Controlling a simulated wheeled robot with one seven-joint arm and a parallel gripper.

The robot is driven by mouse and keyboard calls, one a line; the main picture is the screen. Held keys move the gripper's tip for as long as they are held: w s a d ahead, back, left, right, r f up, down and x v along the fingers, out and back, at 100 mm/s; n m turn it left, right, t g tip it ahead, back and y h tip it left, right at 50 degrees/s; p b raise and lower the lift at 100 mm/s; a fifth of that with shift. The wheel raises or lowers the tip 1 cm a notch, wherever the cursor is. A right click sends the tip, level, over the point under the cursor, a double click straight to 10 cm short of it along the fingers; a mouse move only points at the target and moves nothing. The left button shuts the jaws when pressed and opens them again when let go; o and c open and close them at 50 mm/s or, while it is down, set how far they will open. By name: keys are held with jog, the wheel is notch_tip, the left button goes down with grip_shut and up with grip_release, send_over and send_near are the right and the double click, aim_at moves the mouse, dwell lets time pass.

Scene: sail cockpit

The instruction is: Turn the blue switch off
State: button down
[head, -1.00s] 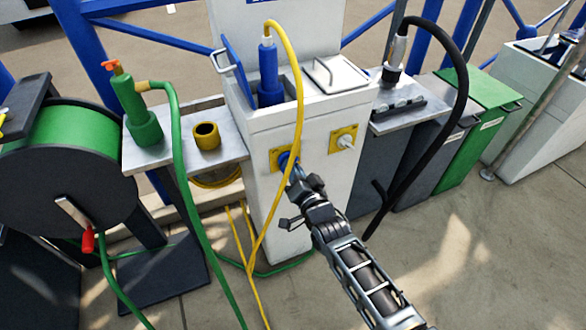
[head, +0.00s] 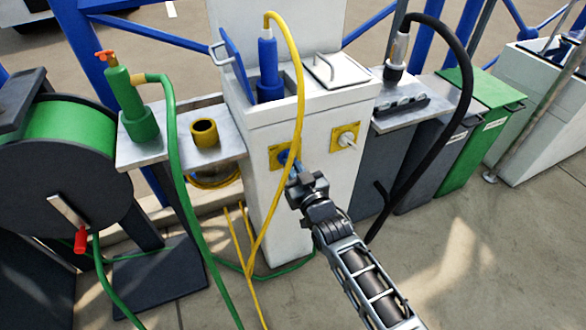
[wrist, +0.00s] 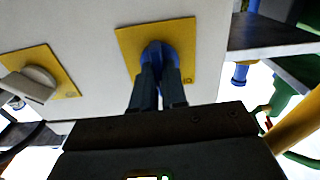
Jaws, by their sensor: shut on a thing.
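The blue switch (head: 284,156) is a round knob on a square yellow plate on the front of the white pedestal. It also shows in the wrist view (wrist: 158,52), at the top centre. My gripper (head: 293,167) reaches it from the lower right. In the wrist view the two dark fingers of my gripper (wrist: 160,75) are closed on either side of the knob's grip. The fingers hide part of the knob, and its exact angle is hard to tell.
A white switch (head: 347,140) on a second yellow plate sits right of the blue one. A yellow hose (head: 298,75) hangs close to my gripper's left. The pedestal top holds a blue plug (head: 267,68) and a closed lid (head: 340,72). A black cable (head: 462,90) arches at right.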

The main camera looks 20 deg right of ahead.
jog(key=shift+n+b, duration=0.35)
jog(key=shift+n, duration=3.85)
jog(key=c, duration=1.2)
grip_release()
jog(key=shift+o, duration=0.2)
jog(key=s+p, duration=0.1)
jog(key=s, duration=0.6)
jog(key=shift+s+p, duration=0.4)
